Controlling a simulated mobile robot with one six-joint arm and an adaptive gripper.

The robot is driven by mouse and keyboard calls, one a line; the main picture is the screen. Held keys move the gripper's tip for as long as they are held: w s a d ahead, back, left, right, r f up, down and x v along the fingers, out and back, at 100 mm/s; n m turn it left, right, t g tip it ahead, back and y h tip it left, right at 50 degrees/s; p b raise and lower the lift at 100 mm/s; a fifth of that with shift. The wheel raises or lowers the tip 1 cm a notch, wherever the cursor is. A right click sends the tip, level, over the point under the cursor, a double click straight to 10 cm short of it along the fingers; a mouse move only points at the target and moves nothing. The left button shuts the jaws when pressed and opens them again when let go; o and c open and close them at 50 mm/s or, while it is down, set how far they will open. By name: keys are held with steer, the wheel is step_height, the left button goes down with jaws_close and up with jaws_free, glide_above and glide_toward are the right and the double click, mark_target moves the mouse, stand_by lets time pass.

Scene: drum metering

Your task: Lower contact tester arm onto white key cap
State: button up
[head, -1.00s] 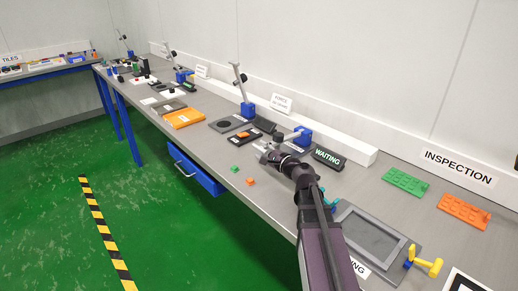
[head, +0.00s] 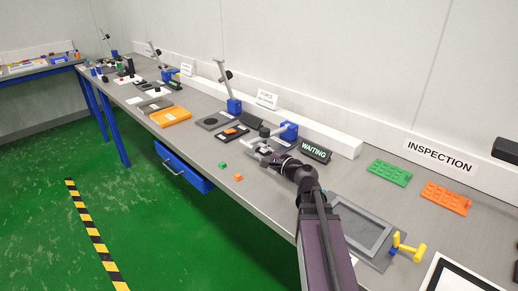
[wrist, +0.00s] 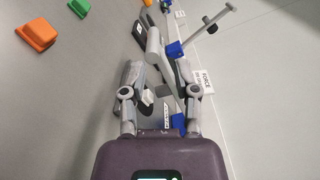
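The contact tester (head: 288,131) has a blue base beside the WAITING display. Its grey arm lies low toward the left, ending in a dark knob (head: 264,132). In the wrist view the grey tester arm (wrist: 154,42) runs between my gripper's fingers, with its blue base (wrist: 178,122) behind. My gripper (head: 262,152) is just in front of the tester, low over the bench. In the wrist view my gripper (wrist: 159,68) has its fingers apart, with gaps beside the bar.
The WAITING display (head: 315,150) stands right of the tester. An orange block (head: 238,177) and a green block (head: 222,165) lie near the front edge. A stand with a raised lever (head: 233,104) is to the left. A grey framed tray (head: 362,226) is to the right.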

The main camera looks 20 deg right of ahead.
steer(key=shift+w+r+p, duration=0.1)
steer(key=shift+w+p, duration=0.1)
steer(key=shift+p, duration=0.1)
jaws_close()
steer(key=shift+w+r+p, duration=0.35)
steer(key=shift+r+p, duration=0.1)
steer(key=shift+p, duration=0.3)
steer(key=shift+r, duration=0.1)
